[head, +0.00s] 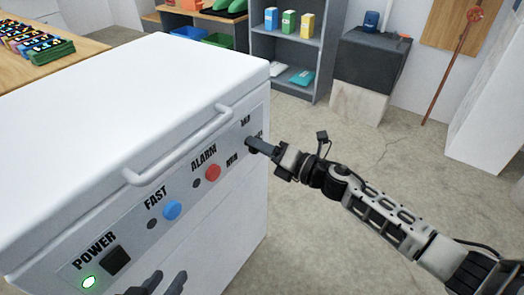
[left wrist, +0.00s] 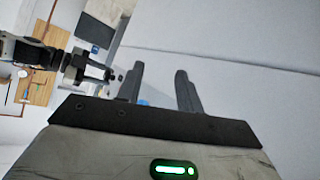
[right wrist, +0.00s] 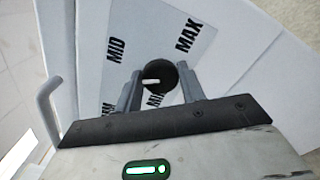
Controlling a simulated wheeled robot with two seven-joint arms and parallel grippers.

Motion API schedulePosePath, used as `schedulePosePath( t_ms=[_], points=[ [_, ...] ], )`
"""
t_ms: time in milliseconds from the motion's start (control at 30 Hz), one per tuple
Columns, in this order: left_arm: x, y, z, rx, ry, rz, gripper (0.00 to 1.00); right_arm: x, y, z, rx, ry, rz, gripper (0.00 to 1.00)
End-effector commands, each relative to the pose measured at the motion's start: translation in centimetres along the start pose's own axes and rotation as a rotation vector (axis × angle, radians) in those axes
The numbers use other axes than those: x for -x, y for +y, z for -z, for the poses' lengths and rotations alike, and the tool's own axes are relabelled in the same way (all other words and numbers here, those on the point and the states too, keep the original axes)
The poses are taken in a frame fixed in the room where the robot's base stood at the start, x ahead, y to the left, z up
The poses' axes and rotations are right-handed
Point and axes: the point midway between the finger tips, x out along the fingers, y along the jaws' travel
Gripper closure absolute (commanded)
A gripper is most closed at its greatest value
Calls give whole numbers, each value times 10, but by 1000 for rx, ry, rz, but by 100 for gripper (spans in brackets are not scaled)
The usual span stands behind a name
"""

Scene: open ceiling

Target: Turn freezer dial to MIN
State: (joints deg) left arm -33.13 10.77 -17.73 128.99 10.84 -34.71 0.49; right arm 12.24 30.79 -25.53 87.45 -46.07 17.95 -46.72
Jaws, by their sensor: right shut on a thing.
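The white chest freezer (head: 150,90) stands at the left of the head view, with its control panel on the front. My right gripper (head: 256,146) is at the panel's right end. In the right wrist view, its fingers (right wrist: 160,90) are shut on the round black dial (right wrist: 160,72). The dial's white mark points left, between the MID label (right wrist: 115,49) and a partly hidden label at the lower left. The MAX label (right wrist: 188,35) is at the upper right. My left gripper (head: 165,284) is low in front of the panel, its fingers (left wrist: 158,85) apart and empty.
The panel also has a green-lit power light (head: 89,282), a black switch (head: 116,261), a blue button (head: 172,210) and a red button (head: 212,172). A white handle bar (head: 180,145) juts out above them. Grey shelves (head: 297,50) stand behind; the floor at right is clear.

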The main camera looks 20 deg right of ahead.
Motion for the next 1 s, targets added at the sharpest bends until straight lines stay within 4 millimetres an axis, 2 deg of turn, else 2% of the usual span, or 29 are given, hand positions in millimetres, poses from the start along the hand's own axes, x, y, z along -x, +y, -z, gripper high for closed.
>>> schedulePosePath(
  t_ms=[700, 1000],
  points=[
    [8, 14, 21, -17, 200, -59, 64, 0, -1, 2, 683, 0, 1, 83],
    [8, 19, 23, 50, 235, -102, 64, 0, 0, 2, 962, -1, 1, 83]
  ],
)
